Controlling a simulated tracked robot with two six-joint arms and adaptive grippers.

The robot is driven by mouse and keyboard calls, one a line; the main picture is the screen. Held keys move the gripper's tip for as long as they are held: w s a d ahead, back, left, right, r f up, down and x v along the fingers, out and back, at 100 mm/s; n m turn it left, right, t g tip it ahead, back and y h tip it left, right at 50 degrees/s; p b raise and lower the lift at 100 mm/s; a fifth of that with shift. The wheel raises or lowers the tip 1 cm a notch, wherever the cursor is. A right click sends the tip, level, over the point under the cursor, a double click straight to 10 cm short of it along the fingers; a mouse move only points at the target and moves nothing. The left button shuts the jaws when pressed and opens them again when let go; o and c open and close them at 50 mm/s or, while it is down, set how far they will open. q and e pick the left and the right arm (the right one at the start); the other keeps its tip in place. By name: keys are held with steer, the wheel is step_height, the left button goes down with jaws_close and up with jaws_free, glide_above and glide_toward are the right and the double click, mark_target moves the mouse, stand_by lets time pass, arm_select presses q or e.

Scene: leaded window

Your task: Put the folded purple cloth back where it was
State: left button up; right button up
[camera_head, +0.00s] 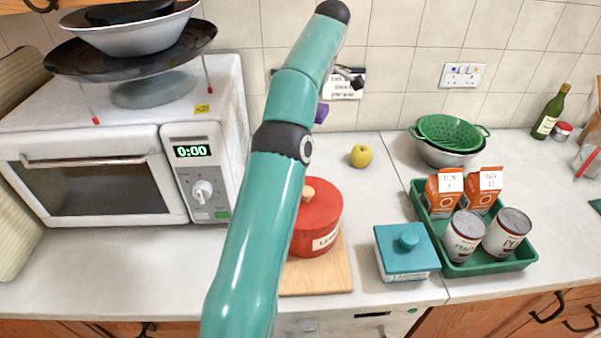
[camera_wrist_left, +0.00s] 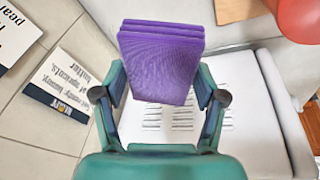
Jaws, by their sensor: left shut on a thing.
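The folded purple cloth (camera_wrist_left: 160,65) is a thick stack of layers. In the left wrist view it sits between the two fingers of my left gripper (camera_wrist_left: 160,80), which is shut on it. In the head view only a small purple piece of the cloth (camera_head: 321,114) shows beside my left arm, near the tiled wall. My arm hides the rest of it there. My right gripper is not in view.
The white microwave (camera_head: 205,120) carries stacked pans at left. A red pot (camera_head: 320,215) stands on a wooden board (camera_head: 320,278). A yellow apple (camera_head: 361,156), a teal box (camera_head: 405,258) and a loaded green tray (camera_head: 500,265) stand rightward. Cards (camera_wrist_left: 58,87) show against the tiled wall.

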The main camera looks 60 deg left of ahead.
arm_select(q)
steer(key=shift+s+a+f, duration=0.25)
steer(key=shift+s+a, duration=0.2)
steer(key=shift+s, duration=0.05)
step_height(320, 180, down, 15)
steer(key=b, duration=0.5)
steer(key=shift+s+a, duration=0.15)
steer(key=shift+f, duration=2.55)
steer(key=shift+f, duration=0.15)
steer(key=o, duration=1.1)
